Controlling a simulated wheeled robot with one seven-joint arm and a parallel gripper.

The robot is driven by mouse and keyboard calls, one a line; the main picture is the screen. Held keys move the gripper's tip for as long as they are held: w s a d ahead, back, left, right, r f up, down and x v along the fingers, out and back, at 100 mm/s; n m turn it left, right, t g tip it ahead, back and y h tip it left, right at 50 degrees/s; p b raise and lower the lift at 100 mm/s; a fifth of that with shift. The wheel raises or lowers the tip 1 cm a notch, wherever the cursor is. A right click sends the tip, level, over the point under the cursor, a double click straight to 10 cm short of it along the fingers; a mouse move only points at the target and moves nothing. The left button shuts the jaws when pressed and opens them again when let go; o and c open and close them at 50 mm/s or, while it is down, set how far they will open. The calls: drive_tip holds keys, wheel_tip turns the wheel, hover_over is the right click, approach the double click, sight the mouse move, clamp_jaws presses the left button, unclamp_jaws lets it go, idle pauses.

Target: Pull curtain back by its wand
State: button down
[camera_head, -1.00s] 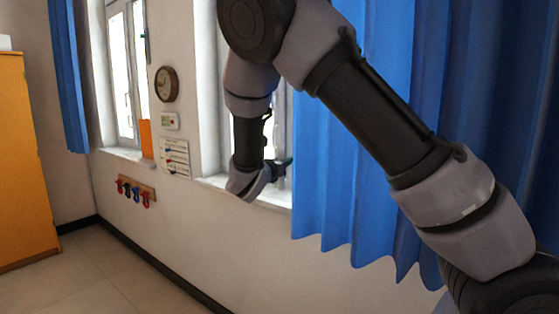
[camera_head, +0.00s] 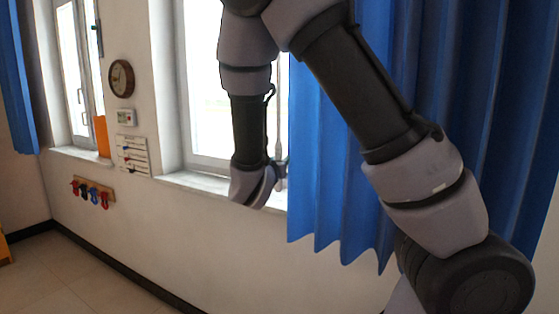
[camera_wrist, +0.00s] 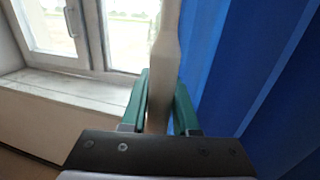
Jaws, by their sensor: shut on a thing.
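The blue curtain (camera_head: 465,110) hangs in folds over the right part of the window in the head view, partly behind my arm. In the wrist view the curtain (camera_wrist: 260,70) fills the right side. The pale wand (camera_wrist: 163,70) runs upright along the curtain's left edge. My gripper (camera_wrist: 160,100), with green fingers, is shut on the wand, one finger on each side of it. In the head view my gripper (camera_head: 279,172) is small at the curtain's left edge, in front of the window, and its fingers are hard to make out.
The window (camera_head: 208,80) and its sill (camera_head: 190,181) lie left of the curtain. A clock (camera_head: 121,78), a thermostat (camera_head: 125,117), a chart (camera_head: 132,156) and a hook rack (camera_head: 92,191) are on the wall. Another blue curtain (camera_head: 17,90) hangs far left. The floor (camera_head: 75,275) is clear.

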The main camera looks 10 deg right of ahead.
drive_tip(key=shift+s+d+f, duration=0.1)
drive_tip(key=shift+s+d, duration=0.05)
drive_tip(key=shift+d, duration=0.1)
drive_tip(key=c, duration=0.7)
unclamp_jaws()
drive_tip(key=v, duration=1.1)
